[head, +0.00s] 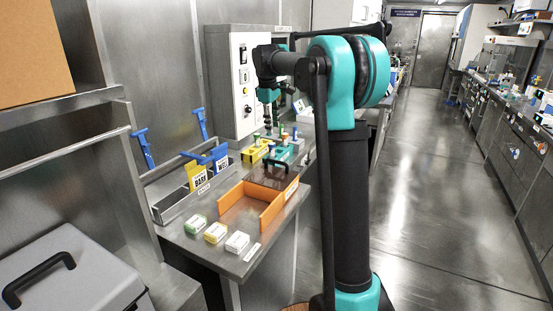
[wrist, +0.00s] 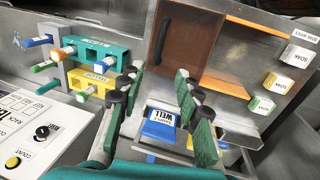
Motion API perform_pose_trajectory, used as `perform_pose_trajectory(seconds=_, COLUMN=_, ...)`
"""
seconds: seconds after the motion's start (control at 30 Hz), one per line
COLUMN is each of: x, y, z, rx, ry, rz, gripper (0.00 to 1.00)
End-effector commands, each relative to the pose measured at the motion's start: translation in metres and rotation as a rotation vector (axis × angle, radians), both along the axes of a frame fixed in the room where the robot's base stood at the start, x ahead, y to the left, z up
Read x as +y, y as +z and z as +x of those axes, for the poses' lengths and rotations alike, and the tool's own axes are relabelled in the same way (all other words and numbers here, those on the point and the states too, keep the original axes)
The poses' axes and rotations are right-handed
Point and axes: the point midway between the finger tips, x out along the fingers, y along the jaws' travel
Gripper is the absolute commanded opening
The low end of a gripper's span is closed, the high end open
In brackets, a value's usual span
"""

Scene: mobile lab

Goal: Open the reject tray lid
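The reject tray is an orange-walled tray (head: 238,213) on the bench in the head view; its orange wall (wrist: 225,86) also shows in the wrist view. A dark brown lid (head: 262,177) lies across its back part, and the front part looks uncovered. The lid (wrist: 190,42) has a black handle (wrist: 162,42) along its left side in the wrist view. My gripper (wrist: 158,88) is open and empty, its green-padded fingers spread apart. In the head view my gripper (head: 268,128) hangs above the bench behind the tray, apart from the lid.
Small labelled boxes (head: 215,232) stand in front of the tray. Yellow (head: 199,176) and blue (head: 220,158) labelled holders stand to its left in a metal trough. Teal (wrist: 90,52) and yellow (wrist: 92,82) racks with coloured-capped pieces and a control box (head: 245,75) are behind.

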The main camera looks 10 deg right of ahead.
Motion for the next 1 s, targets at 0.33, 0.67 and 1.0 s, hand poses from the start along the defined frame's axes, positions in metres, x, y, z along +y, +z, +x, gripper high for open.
perform_pose_trajectory(seconds=0.33, x=-0.008, y=-0.065, z=0.01, rx=0.0, ry=-0.004, rz=0.001, gripper=0.34)
perform_pose_trajectory(seconds=0.67, x=-0.015, y=-0.127, z=0.02, rx=0.0, ry=-0.004, rz=0.001, gripper=0.34)
perform_pose_trajectory(seconds=1.0, x=-0.019, y=-0.158, z=0.025, rx=-0.001, ry=-0.003, rz=0.001, gripper=0.34)
